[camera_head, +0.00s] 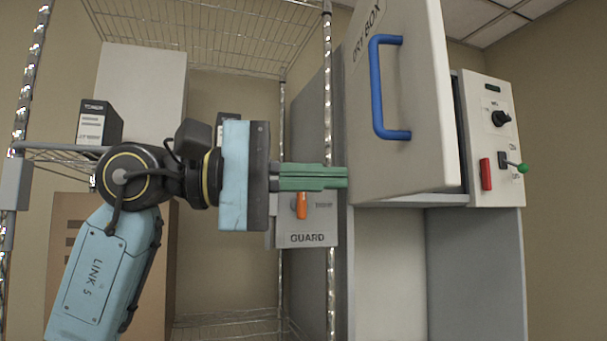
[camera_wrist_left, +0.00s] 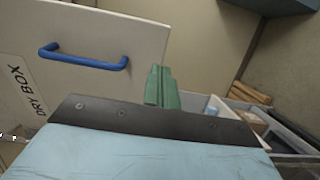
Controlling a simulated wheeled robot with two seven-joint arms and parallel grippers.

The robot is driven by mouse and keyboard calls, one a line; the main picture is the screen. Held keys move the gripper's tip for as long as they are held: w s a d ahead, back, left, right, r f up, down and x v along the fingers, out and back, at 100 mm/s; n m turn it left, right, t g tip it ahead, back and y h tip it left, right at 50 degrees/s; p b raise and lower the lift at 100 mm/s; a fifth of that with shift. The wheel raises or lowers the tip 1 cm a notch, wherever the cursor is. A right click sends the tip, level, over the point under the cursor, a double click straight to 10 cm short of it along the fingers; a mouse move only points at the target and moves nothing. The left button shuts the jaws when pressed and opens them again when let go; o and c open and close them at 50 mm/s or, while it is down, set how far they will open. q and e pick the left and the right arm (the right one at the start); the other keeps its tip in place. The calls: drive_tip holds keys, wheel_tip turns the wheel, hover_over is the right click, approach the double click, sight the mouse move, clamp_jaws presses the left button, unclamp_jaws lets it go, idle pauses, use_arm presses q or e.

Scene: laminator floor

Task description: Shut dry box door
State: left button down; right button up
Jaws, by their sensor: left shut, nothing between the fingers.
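The dry box door (camera_head: 415,90) is a pale panel with a blue handle (camera_head: 377,90) and a "DRY BOX" label. It stands ajar, with a dark gap along its right edge beside the control panel. My left gripper (camera_head: 345,177) has green fingers, shut and empty, with the tips at the door's lower left edge in the head view. I cannot tell whether they touch it. In the left wrist view the door (camera_wrist_left: 120,35) and handle (camera_wrist_left: 85,60) lie to the left of the fingers (camera_wrist_left: 160,87). My right gripper is not in view.
A control panel (camera_head: 490,135) with a black knob, red switch and green-tipped lever is right of the door. A grey "GUARD" box (camera_head: 308,225) with an orange switch is behind my fingers. A wire shelf rack (camera_head: 331,120) stands behind. The left wrist view shows a bin (camera_wrist_left: 285,125) at right.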

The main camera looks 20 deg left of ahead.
sight(428, 180)
use_arm(q)
drive_tip(key=p+x, duration=0.1)
drive_tip(key=x, duration=0.8)
drive_tip(key=shift+d, duration=0.1)
